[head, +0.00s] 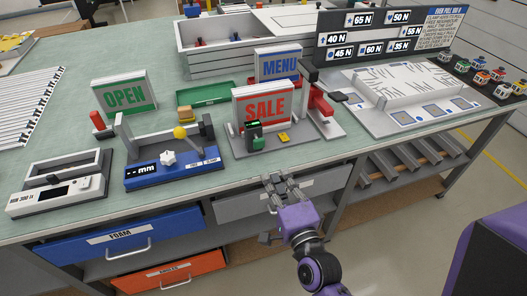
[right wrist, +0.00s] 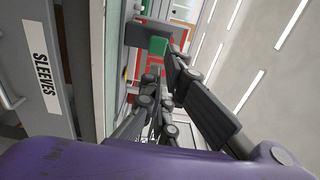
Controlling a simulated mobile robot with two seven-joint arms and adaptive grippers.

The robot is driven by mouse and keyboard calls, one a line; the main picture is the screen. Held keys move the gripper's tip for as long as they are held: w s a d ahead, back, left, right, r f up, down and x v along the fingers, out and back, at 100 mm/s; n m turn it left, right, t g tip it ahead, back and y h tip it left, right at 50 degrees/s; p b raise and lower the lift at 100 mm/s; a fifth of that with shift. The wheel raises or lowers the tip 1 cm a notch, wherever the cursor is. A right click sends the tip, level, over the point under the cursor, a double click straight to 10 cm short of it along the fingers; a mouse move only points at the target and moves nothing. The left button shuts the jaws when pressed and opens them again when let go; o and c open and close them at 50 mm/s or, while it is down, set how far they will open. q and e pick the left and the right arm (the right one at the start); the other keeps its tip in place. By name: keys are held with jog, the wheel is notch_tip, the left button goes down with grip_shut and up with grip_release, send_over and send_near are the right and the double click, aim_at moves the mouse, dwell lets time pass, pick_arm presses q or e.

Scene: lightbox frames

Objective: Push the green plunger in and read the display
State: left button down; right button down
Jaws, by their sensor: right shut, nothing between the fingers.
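The green plunger (head: 258,144) is on a small dark device with a little display (head: 252,127), standing on a grey base (head: 283,143) in front of the SALE sign. The display is too small to read. A green block, apparently the plunger, shows ahead of the fingers in the right wrist view (right wrist: 158,46). My right gripper (head: 274,180) is shut and empty, in front of the table's front edge, below and to the right of the plunger and apart from it. Its fingers also show in the right wrist view (right wrist: 160,85). My left gripper is not in view.
The SALE sign (head: 263,105) stands right behind the device. A red-handled press (head: 320,103) stands to the right, a blue mm gauge (head: 172,168) to the left. A grey drawer (head: 240,205) lies below the table edge. The green tabletop is narrow in front of the device.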

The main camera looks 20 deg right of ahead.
aim_at(260, 144)
jog(key=w, duration=0.4)
jog(key=w+b, duration=0.1)
jog(key=w, duration=0.4)
jog(key=shift+w+a+f, duration=0.15)
jog(key=shift+w+a, duration=0.05)
jog(key=shift+w, duration=0.1)
jog(key=shift+w+b, duration=0.3)
jog(key=shift+w, duration=0.3)
jog(key=shift+w+r, duration=0.2)
jog(key=shift+w, duration=1.6)
